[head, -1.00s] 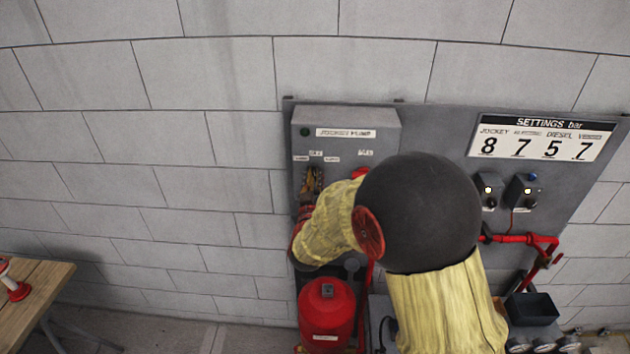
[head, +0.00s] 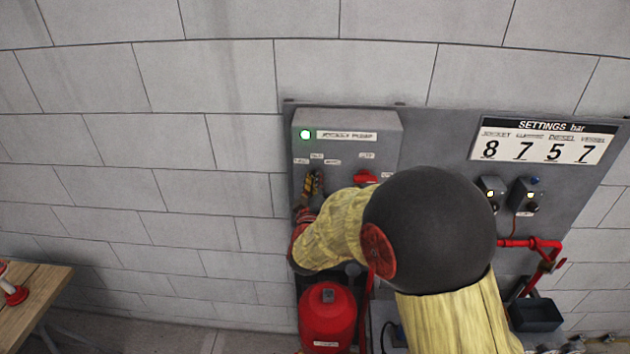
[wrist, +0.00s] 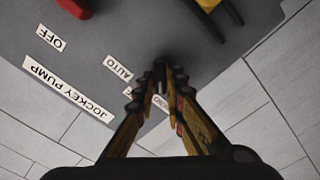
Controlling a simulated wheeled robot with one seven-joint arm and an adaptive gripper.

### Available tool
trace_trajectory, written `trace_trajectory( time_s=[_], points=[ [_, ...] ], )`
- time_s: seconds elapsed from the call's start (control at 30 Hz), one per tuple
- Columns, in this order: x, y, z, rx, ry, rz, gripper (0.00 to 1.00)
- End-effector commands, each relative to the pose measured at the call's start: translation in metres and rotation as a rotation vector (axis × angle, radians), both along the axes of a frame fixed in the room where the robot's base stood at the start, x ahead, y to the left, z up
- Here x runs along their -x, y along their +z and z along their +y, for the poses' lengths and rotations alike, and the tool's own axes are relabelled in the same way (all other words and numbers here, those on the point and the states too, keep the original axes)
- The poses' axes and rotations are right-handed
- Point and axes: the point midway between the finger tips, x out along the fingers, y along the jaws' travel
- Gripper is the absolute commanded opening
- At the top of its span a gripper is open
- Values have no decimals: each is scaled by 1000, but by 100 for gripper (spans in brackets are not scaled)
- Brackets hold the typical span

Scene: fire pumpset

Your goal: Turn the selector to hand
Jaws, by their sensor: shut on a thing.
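The grey jockey pump panel (head: 385,130) hangs on the wall board, with a lit green lamp (head: 305,134) at its top left. My gripper (head: 313,185) is at the panel's lower left, below the small labels. In the wrist view my gripper (wrist: 161,85) has its fingers closed together on the selector, which is mostly hidden between the fingertips. An AUTO label (wrist: 118,67) lies just left of the fingertips. Another label is partly covered by the fingers, and I cannot read the selector's pointer.
A red knob (head: 365,177) sits on the panel right of my gripper, near an OFF label (wrist: 51,38). A red tank (head: 327,315) stands below. A settings sign (head: 545,138) and two small control boxes are at right. A wooden table (head: 35,290) is at far left.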

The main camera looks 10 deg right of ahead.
Motion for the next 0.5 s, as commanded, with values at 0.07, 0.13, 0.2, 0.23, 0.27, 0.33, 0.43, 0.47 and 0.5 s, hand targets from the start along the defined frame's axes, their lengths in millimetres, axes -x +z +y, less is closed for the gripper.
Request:
trace_trajectory(
  time_s=[0.07,0.13,0.2,0.23,0.27,0.33,0.43,0.47,0.5],
  points=[
    [-1,4,1,2,1,-7,0],
    [-1,4,1,2,1,-7,0],
    [-1,5,1,3,2,-8,0],
    [-1,5,1,3,2,-8,0],
    [-1,5,1,3,2,-8,0],
    [-1,5,1,2,2,-8,13],
    [-1,5,1,2,2,-8,19],
    [-1,4,1,1,1,-8,20],
    [-1,4,1,1,1,-8,23]
  ],
)
